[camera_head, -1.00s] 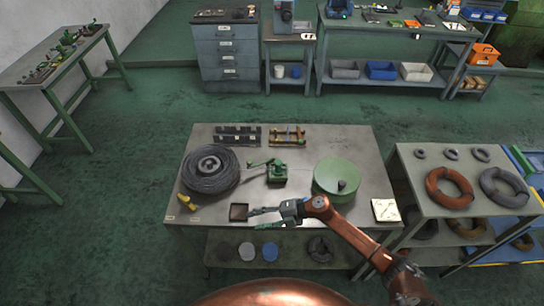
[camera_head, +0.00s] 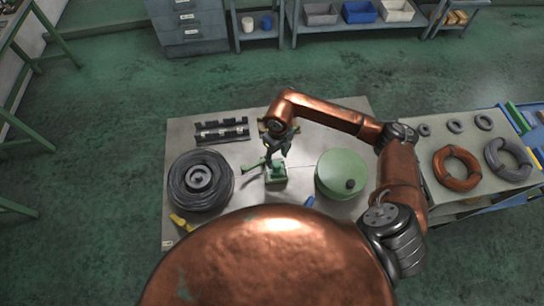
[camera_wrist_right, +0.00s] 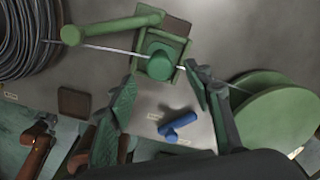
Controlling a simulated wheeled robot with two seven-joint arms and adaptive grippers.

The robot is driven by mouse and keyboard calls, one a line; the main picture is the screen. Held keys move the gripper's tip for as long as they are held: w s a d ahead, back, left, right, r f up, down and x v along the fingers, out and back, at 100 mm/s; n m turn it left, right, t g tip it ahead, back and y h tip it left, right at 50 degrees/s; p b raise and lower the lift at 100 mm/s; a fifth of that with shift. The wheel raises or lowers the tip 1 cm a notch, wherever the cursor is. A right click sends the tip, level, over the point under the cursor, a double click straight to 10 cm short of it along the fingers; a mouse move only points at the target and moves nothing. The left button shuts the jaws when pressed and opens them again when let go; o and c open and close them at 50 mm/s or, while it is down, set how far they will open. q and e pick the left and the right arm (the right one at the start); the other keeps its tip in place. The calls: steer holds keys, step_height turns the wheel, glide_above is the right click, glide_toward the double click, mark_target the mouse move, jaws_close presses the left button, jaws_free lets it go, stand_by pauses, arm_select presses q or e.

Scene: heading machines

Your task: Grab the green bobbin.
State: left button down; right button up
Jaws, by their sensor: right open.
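The green bobbin (camera_head: 342,173) stands on the right part of the grey worktable, with a dark knob on its top. It also shows at the right of the wrist view (camera_wrist_right: 285,125) as a round green disc, partly covered by a finger. My right gripper (camera_head: 276,148) is open and empty, left of the bobbin and over the small green device (camera_head: 276,174). In the wrist view, its two fingers (camera_wrist_right: 165,95) are spread, with the green device (camera_wrist_right: 160,55) beyond them. My left gripper does not show in the head view.
A dark wire coil (camera_head: 200,180) lies at the table's left, and a wire runs from it to the device. A black rack (camera_head: 222,130) stands behind. A blue item (camera_wrist_right: 178,125) lies near the bobbin. A side table with rings (camera_head: 457,167) stands at the right.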

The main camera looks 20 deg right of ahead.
mark_target(277, 164)
steer(key=shift+w+f, duration=0.2)
steer(key=shift+f, duration=0.35)
steer(key=shift+s+f+p, duration=0.15)
steer(key=shift+f+p, duration=0.35)
steer(key=shift+f, duration=0.3)
steer(key=f+p, duration=0.1)
steer(key=f, duration=0.3)
steer(key=shift+s+f+p, duration=0.2)
steer(key=shift+p, duration=0.15)
steer(key=shift+f, duration=0.25)
steer(key=shift+c, duration=0.6)
jaws_close()
